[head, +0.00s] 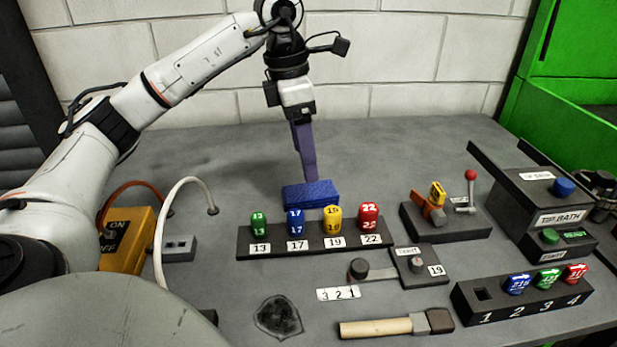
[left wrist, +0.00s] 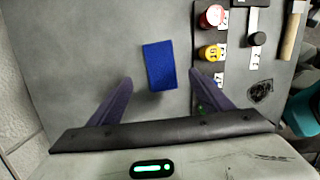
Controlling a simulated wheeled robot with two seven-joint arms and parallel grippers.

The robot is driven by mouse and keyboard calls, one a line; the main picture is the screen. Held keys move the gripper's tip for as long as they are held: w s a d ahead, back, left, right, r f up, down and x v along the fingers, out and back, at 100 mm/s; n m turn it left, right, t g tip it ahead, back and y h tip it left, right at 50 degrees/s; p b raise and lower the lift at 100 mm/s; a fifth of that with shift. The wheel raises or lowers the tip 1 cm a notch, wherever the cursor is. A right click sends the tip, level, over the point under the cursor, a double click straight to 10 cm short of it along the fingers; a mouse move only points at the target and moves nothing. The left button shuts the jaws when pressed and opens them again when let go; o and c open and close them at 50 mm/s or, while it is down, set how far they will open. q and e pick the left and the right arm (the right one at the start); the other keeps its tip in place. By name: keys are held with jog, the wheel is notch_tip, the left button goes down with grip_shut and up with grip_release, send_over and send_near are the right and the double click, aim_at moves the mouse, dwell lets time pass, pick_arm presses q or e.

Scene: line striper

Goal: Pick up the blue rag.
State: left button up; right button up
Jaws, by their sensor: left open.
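The blue rag (head: 318,196) is a folded, flat block lying on the grey table, behind the rack of numbered pegs. In the left wrist view the rag (left wrist: 160,65) lies ahead of and between the two purple fingers, with a gap on either side. My left gripper (head: 308,179) points down over the rag in the head view, its fingertips close to the rag's top edge. It also shows in the left wrist view (left wrist: 161,77), open and empty. I cannot tell whether the fingertips touch the rag. My right gripper is not in view.
The rack (head: 254,246) of green, blue, yellow and red pegs stands just in front of the rag. A yellow switch box (head: 124,241) and a white curved hose (head: 160,235) are at left. A hammer (head: 385,326) lies in front. The table behind the rag is clear.

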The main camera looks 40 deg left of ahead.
aim_at(309, 190)
pick_arm(q)
notch_tip(309, 190, down, 3)
jog(key=shift+s+d+r, duration=0.1)
jog(key=shift+s, duration=0.05)
jog(key=f, duration=0.3)
jog(key=w+f, duration=0.1)
jog(key=f, duration=0.1)
jog(key=shift+d+f, duration=0.1)
jog(key=shift+f, duration=0.05)
jog(key=c, duration=1.1)
jog(key=shift+c, duration=0.2)
notch_tip(309, 190, up, 10)
jog(key=shift+p, duration=0.3)
